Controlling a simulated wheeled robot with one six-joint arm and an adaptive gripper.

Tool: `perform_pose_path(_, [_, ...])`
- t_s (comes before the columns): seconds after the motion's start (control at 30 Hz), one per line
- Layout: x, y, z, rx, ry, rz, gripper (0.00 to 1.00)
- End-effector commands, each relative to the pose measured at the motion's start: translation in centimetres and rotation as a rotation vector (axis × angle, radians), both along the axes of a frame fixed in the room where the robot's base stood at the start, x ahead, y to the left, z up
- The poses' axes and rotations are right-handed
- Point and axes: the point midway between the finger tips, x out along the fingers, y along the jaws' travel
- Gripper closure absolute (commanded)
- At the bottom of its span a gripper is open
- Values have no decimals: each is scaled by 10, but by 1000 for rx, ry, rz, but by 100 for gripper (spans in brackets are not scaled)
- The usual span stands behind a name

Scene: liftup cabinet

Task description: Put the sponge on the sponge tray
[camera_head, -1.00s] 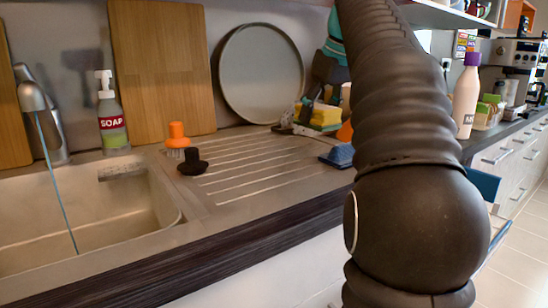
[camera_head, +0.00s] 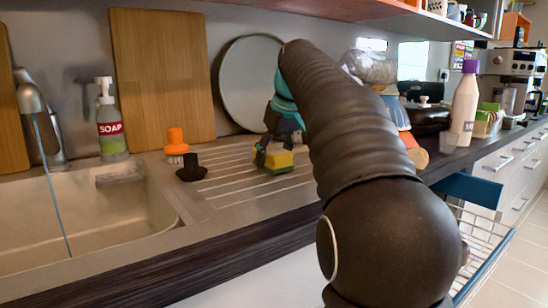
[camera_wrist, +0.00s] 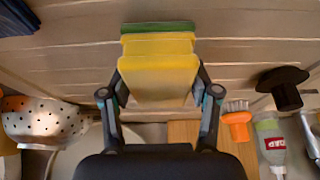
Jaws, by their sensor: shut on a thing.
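The sponge (camera_head: 279,162) is yellow with a green side and shows left of my arm in the head view. In the wrist view the sponge (camera_wrist: 158,76) fills the space between my fingers, its green edge at the top. My gripper (camera_head: 273,156) is shut on it, over the ribbed drainboard; I cannot tell whether the sponge touches the surface. My gripper also shows in the wrist view (camera_wrist: 160,92). I cannot make out the sponge tray in either view; my arm hides part of the counter.
Left of the gripper stand an orange brush (camera_head: 176,146), a black stopper-like thing (camera_head: 191,168) and a soap bottle (camera_head: 110,122) by the sink (camera_head: 85,222). A round plate (camera_head: 240,85) leans behind.

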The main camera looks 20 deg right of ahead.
Motion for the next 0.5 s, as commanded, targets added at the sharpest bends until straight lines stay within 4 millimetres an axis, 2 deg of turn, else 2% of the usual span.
perform_pose_path(0.4, [0,0,-6,0,0,0,66])
perform_pose_path(0.43, [0,0,-6,0,0,0,36])
perform_pose_path(0.5, [0,0,-5,0,0,0,19])
